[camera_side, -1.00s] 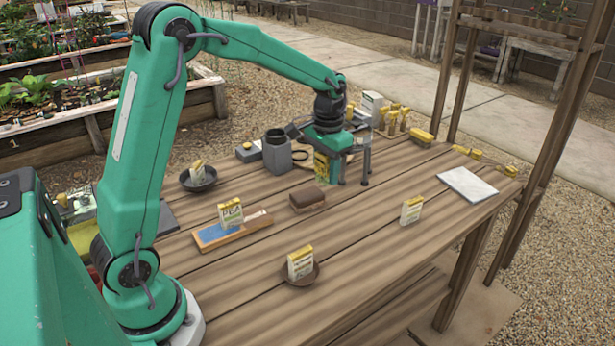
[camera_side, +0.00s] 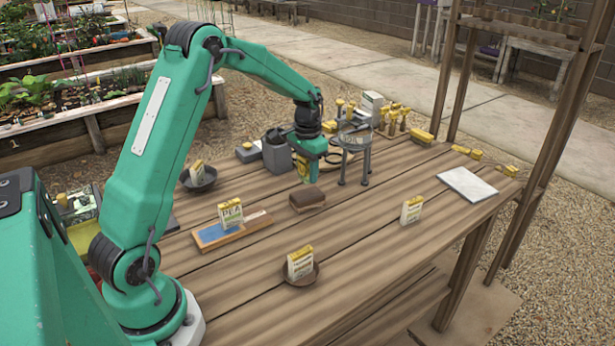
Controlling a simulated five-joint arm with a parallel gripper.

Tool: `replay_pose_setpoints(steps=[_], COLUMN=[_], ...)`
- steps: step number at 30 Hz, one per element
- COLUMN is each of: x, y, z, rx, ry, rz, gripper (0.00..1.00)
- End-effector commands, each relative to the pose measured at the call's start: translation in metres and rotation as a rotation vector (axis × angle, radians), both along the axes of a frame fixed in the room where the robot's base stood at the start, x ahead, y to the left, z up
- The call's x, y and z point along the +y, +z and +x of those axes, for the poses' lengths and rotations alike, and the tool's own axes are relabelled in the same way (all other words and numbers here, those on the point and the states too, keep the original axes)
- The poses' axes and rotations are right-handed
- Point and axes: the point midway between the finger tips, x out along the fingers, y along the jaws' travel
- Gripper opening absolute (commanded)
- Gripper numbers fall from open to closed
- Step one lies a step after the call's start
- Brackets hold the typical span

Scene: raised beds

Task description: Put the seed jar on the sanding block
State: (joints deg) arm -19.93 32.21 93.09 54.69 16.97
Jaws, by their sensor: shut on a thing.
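My gripper (camera_side: 304,167) points down over the middle of the table, shut on a small yellow-and-green thing (camera_side: 303,172). The gripper hides its upper part, so I cannot tell for sure that it is the seed jar. The sanding block (camera_side: 307,199), brown with a paler base, lies flat on the planks just in front of and below the gripper. The held thing shows behind the block's back edge in the picture; the gap between them is hard to judge. The block's top is bare.
A dark grey can (camera_side: 276,153) stands close left of the gripper. A round-topped stand (camera_side: 354,146) is close right. The front right is clear.

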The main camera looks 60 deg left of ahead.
Motion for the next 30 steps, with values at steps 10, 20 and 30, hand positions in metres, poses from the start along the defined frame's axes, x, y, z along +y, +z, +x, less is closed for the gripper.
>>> replay_pose_setpoints(steps=[10, 20, 30], x=[-0.001, 0.000, -0.001], y=[-0.031, -0.040, -0.043], z=[0.000, 0.000, 0.000], rx=[0.002, 0.000, 0.000], ry=[0.000, 0.000, 0.000], rz=[-0.001, 0.000, 0.000], gripper=[0.12, 0.12, 0.55])
